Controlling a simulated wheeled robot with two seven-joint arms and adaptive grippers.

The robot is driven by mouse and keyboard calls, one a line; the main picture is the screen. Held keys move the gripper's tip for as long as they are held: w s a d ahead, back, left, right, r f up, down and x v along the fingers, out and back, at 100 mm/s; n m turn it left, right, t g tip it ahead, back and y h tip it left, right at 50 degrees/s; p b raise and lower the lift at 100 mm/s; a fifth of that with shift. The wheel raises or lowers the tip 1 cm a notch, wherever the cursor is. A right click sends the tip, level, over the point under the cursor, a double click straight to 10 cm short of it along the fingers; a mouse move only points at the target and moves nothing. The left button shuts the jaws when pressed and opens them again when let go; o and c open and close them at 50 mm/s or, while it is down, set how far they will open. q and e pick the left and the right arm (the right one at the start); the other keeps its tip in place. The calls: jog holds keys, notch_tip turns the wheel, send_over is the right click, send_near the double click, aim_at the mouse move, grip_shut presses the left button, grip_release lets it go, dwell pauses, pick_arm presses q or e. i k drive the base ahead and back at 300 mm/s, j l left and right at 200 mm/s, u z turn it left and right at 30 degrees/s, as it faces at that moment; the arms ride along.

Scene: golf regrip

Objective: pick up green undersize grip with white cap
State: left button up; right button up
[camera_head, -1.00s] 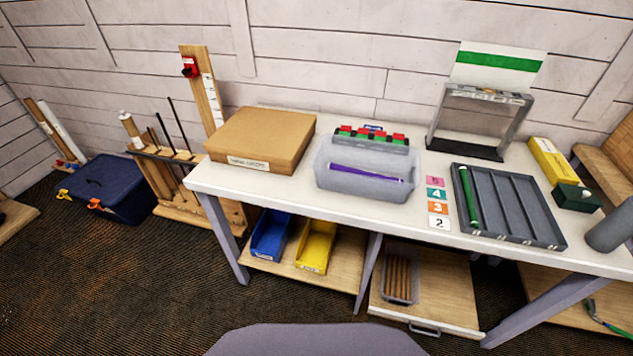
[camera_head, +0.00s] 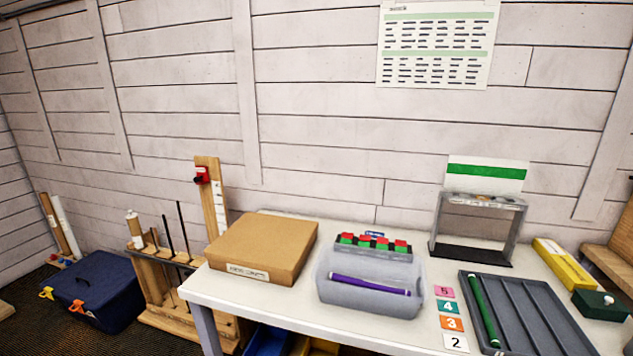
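A green grip (camera_head: 484,312) lies lengthwise in the leftmost slot of a dark grey slotted tray (camera_head: 545,325) at the right of the table. A small pale spot shows at its near end; I cannot tell if it is a white cap. A purple grip (camera_head: 370,285) lies across a translucent grey bin (camera_head: 368,299) at the middle of the table. Neither of my grippers is in view.
The white table (camera_head: 285,311) also holds a cardboard box (camera_head: 262,246), numbered cards (camera_head: 451,323), a grey stand (camera_head: 478,227), a yellow box (camera_head: 563,263) and a dark green box (camera_head: 600,304). A blue cooler (camera_head: 95,298) and wooden rack (camera_head: 170,295) stand left.

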aim_at(492, 334)
jog(key=z, duration=1.25)
